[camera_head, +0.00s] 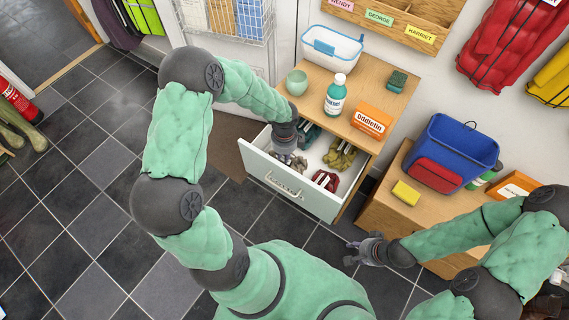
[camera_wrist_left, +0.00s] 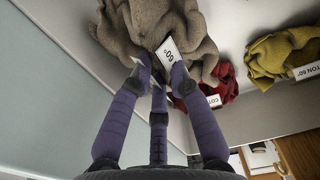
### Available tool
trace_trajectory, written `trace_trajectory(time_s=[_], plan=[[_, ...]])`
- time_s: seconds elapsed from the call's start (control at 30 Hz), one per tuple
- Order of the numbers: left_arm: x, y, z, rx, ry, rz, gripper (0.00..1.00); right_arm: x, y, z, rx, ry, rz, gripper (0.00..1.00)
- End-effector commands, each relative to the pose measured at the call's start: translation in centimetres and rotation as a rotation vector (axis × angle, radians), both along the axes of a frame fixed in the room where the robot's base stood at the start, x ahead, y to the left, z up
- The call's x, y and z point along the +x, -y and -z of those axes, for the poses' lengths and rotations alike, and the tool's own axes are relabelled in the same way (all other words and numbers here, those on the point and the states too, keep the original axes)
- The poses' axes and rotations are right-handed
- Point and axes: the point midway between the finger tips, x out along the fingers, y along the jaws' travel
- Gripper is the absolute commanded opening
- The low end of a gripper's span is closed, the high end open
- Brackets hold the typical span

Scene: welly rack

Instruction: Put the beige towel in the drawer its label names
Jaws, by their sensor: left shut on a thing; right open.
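The beige towel (camera_wrist_left: 165,25) fills the top of the left wrist view, crumpled, with a white label reading "60°"; any other words on it cannot be read. My left gripper (camera_wrist_left: 160,72) is shut on the towel near its label. In the head view my left gripper (camera_head: 287,152) is low in the open white drawer (camera_head: 290,194), and only a little of the towel (camera_head: 298,163) shows there. I cannot tell whether the towel rests on the drawer bottom. My right gripper (camera_head: 364,250) is open and empty above the floor, left of the low wooden cabinet.
The drawer also holds a red cloth (camera_head: 325,180), a yellow-olive cloth (camera_head: 340,155) and a dark green one (camera_head: 310,131). A bottle (camera_head: 335,97), an orange box (camera_head: 371,121) and a bowl (camera_head: 297,82) stand above. A blue bin (camera_head: 455,150) stands at right.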

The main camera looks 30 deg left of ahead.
Motion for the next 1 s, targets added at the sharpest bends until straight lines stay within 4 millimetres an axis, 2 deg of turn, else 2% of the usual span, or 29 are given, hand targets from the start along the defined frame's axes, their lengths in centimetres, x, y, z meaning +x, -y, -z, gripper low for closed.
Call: trace_trajectory(time_s=[0.3, 0.73, 0.77, 0.83, 1.0], plan=[[0.0, 0.0, 5.0, -0.001, -0.002, 0.000, 0.00, 0.0, 0.0, 2.4, 0.000, 0.000, 0.000, 0.41], [0.0, 0.0, 5.5, 0.000, 0.000, 0.001, 0.00, 0.0, 0.0, 2.6, 0.000, 0.000, 0.000, 0.41], [0.0, 0.0, 5.5, -0.001, -0.001, 0.001, 0.22, 0.0, 0.0, 2.6, 0.000, 0.000, 0.000, 0.41], [0.0, 0.0, 5.4, -0.001, -0.001, 0.001, 0.41, 0.0, 0.0, 2.5, 0.000, 0.000, 0.000, 0.41], [0.0, 0.0, 5.4, -0.001, -0.001, 0.001, 0.43, 0.0, 0.0, 2.5, 0.000, 0.000, 0.000, 0.41]])
